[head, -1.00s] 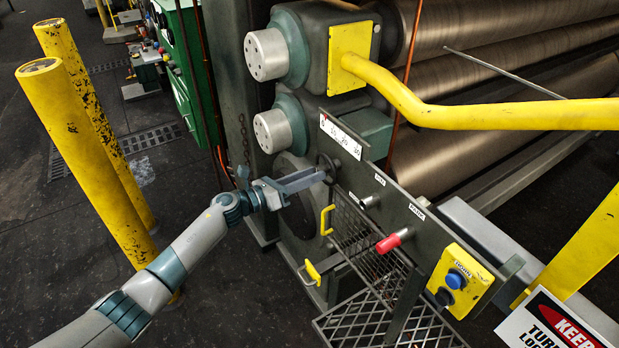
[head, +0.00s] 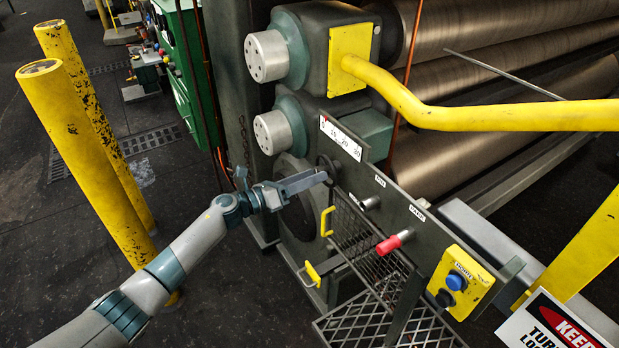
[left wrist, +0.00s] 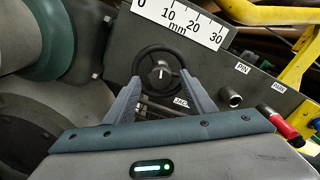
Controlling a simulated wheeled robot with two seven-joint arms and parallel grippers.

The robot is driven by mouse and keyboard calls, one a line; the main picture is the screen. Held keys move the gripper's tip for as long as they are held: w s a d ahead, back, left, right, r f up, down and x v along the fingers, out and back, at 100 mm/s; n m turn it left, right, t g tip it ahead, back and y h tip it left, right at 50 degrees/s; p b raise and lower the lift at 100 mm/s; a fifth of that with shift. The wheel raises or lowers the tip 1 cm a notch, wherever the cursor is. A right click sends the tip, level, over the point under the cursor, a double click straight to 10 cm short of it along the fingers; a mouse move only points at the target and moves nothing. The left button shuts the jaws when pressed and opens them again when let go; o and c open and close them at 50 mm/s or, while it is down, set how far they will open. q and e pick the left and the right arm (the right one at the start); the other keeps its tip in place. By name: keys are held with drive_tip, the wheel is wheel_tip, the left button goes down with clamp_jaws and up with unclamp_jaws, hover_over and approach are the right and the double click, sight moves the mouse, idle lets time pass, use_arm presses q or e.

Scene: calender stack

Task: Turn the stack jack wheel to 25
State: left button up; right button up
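The stack jack wheel is a small black handwheel (left wrist: 160,52) with a pale pointer mark on its hub, in the upper middle of the left wrist view. In the head view the wheel (head: 325,163) sits below the number scale. My left gripper (left wrist: 162,80) has its two grey fingers apart, one at each lower side of the wheel's rim. Whether they press on it I cannot tell. In the head view my left gripper's fingertips (head: 327,177) reach the wheel and partly hide it. The white scale (left wrist: 185,20) reads 0, 10, 20, 30 mm. My right gripper does not show.
A yellow button box (head: 461,282), a mesh guard (head: 357,245) and a thick yellow rail (head: 470,112) are nearby. Yellow posts (head: 85,160) stand left.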

use_arm(q)
drive_tip(key=shift+s+a, duration=0.1)
drive_tip(key=b+v, duration=0.6)
drive_tip(key=v, duration=1.1)
